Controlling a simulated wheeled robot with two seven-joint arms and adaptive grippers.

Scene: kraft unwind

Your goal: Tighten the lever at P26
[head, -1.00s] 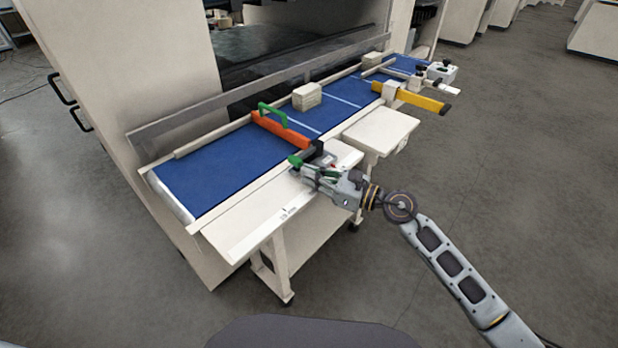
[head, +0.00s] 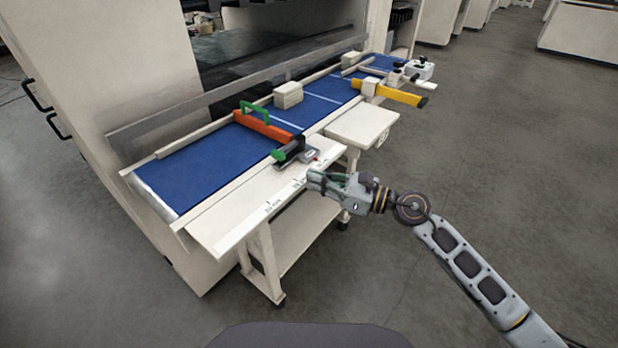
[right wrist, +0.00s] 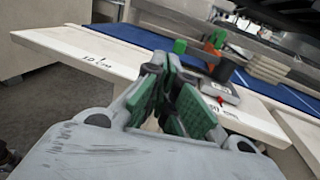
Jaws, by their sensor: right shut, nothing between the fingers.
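The dark grey clamp (head: 297,152) sits on the pale side ledge at the near end of the orange guide bar (head: 264,125). Its green lever (head: 279,155) is on its left side. In the right wrist view, the clamp (right wrist: 222,90) lies beyond my fingers, with a green part (right wrist: 180,46) above the fingertips. A small red pointer (right wrist: 220,100) is at its base. My right gripper (head: 312,180) is shut and empty, just off the ledge's front edge and apart from the clamp. It fills the middle of the right wrist view (right wrist: 160,68). My left gripper is not in view. I cannot read P26.
A blue conveyor belt (head: 215,163) carries a pale stack (head: 288,95). The ledge (head: 225,222) has a printed scale. A yellow bar (head: 402,97) juts out farther along, above a pale side shelf (head: 362,125). Open floor lies to the right.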

